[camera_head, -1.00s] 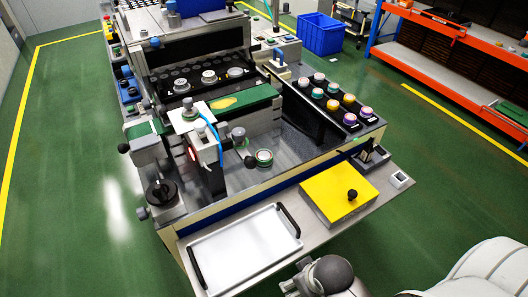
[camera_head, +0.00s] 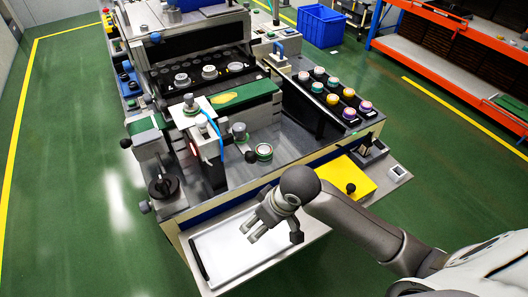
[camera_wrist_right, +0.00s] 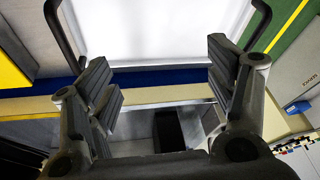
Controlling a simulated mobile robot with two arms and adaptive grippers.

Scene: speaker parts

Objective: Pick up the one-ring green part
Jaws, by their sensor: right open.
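A round part with a green rim (camera_head: 264,151) sits alone on the machine's dark deck in the head view. More small round parts stand in rows on a black rack at the right; some are teal-green, such as one near its back (camera_head: 318,87). The ring count on these parts is too small to tell. My right gripper (camera_head: 249,233) is over the white tray, in front of the machine, apart from all these parts. In the right wrist view its fingers (camera_wrist_right: 165,85) are spread with nothing between them. My left gripper is not in view.
The white tray (camera_head: 222,268) with black handles is empty. The machine (camera_head: 185,212) has posts and a blue hose left of the lone part. A blue bin (camera_head: 322,27) stands behind.

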